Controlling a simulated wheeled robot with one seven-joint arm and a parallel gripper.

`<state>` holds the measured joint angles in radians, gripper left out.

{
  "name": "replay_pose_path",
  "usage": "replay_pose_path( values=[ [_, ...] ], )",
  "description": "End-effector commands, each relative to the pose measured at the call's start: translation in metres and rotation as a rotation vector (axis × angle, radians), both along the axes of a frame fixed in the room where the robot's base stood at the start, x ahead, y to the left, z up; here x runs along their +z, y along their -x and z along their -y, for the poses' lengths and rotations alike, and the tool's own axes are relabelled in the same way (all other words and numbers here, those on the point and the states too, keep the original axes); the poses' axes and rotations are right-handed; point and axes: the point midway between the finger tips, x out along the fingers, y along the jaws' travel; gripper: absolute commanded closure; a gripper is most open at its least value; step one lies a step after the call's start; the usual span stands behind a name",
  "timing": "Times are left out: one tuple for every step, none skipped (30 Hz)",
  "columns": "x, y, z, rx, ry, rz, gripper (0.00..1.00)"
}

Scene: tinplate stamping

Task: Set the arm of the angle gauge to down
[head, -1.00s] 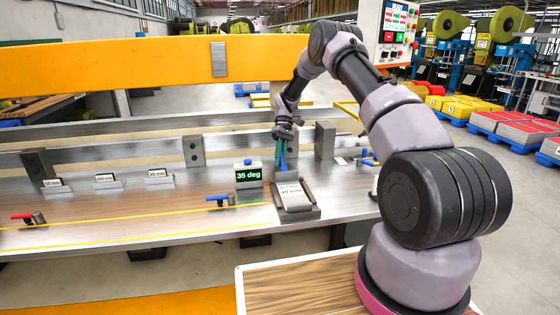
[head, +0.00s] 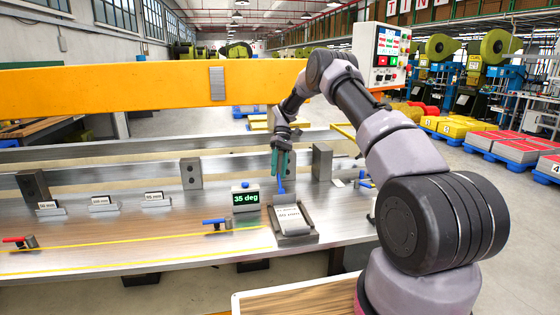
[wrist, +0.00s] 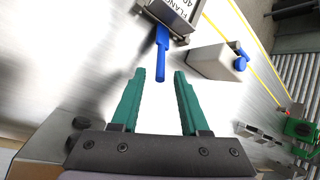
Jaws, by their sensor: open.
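The angle gauge is a grey stand with a labelled plate (head: 290,218) on the bench. A blue arm (head: 282,186) rises from its far end. In the wrist view the blue arm (wrist: 162,50) extends from the labelled plate towards my gripper. The display box (head: 246,198) beside it reads 35 deg. My gripper (head: 281,168), with green fingers, is open above the far end of the gauge. In the wrist view its open fingers (wrist: 160,74) lie on either side of the line of the arm's end, with gaps to it; whether they are at its height I cannot tell.
A blue-handled valve (head: 216,224) and a red-handled one (head: 20,242) stand left on the bench. Small label stands (head: 103,203) are farther left. Metal posts (head: 322,162) and a rail stand behind the gauge. A control panel (head: 381,45) is at upper right.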

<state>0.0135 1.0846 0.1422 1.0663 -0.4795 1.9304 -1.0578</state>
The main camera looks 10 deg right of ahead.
Motion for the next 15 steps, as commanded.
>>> replay_pose_path(
  values=[
    [0.008,-0.007,0.003,-0.003,0.000,0.003,0.55],
    [0.013,-0.011,0.004,-0.001,0.001,0.002,0.55],
    [0.019,-0.015,0.006,-0.003,0.000,0.001,0.55],
    [0.023,-0.018,0.007,-0.002,0.000,0.003,0.55],
    [0.027,-0.021,0.008,-0.003,0.000,0.002,0.55],
    [0.031,-0.024,0.009,-0.001,0.001,0.001,0.55],
    [0.035,-0.026,0.010,-0.001,0.000,0.001,0.55],
    [0.037,-0.027,0.011,-0.001,0.001,0.001,0.55],
    [0.040,-0.029,0.012,-0.001,0.000,0.001,0.55],
    [0.042,-0.030,0.012,0.000,0.000,0.001,0.55],
    [0.043,-0.031,0.012,-0.001,0.000,-0.001,0.55],
    [0.044,-0.032,0.013,-0.002,0.001,0.000,0.55],
    [0.045,-0.033,0.013,-0.001,0.001,0.000,0.55],
    [0.045,-0.033,0.013,-0.001,0.001,0.000,0.55],
    [0.046,-0.033,0.013,-0.001,0.001,0.000,0.55]
  ],
)
